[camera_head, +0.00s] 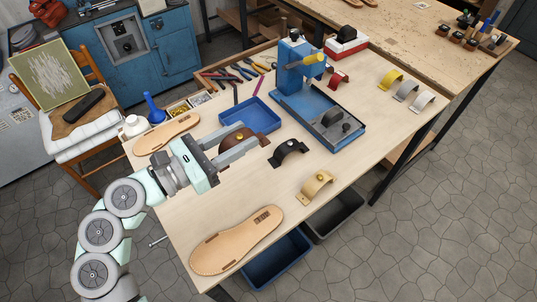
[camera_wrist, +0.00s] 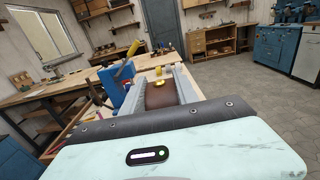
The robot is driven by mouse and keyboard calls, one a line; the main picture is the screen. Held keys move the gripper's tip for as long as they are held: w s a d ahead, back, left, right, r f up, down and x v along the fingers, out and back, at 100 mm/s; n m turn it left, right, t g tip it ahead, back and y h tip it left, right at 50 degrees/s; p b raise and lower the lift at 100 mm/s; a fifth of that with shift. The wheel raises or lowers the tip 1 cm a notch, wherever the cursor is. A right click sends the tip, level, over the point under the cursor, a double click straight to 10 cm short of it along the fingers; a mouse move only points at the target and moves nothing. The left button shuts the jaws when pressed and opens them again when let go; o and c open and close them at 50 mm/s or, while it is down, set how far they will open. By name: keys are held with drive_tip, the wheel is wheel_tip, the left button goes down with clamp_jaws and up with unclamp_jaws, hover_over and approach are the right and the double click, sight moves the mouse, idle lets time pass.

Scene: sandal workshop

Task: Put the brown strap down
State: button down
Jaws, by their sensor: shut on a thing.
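The brown strap (camera_head: 240,136) is a curved band with a round gold-coloured piece on it. It is between the fingers of my gripper (camera_head: 241,145), which is shut on it. In the wrist view the brown strap (camera_wrist: 161,96) shows between the two grey fingers, with the gold piece on top. It is over the middle of the workbench (camera_head: 244,189), just in front of the blue tray. I cannot tell whether it touches the bench top. The fingers hide part of it.
A black strap (camera_head: 289,151) and a tan strap (camera_head: 316,186) lie to the right. A blue tray (camera_head: 250,114) is behind, and a blue press (camera_head: 299,75) stands to its right. Sandal soles lie at front (camera_head: 237,241) and left (camera_head: 167,134). Bench is bare between gripper and front sole.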

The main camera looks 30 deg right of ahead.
wheel_tip(320, 180, down, 20)
drive_tip(key=shift+r+b, duration=0.15)
drive_tip(key=shift+b, duration=0.5)
drive_tip(key=shift+f+b, duration=0.2)
drive_tip(key=shift+b, duration=0.1)
drive_tip(key=c, duration=0.9)
unclamp_jaws()
drive_tip(key=shift+r, duration=0.1)
drive_tip(key=shift+r+p, duration=0.15)
drive_tip(key=shift+p, duration=0.15)
drive_tip(key=a, duration=1)
drive_tip(key=shift+s+a+b, duration=0.25)
drive_tip(key=shift+a+b, duration=0.05)
drive_tip(key=shift+b, duration=0.1)
drive_tip(key=shift+s+a, duration=0.15)
drive_tip(key=shift+a, duration=0.55)
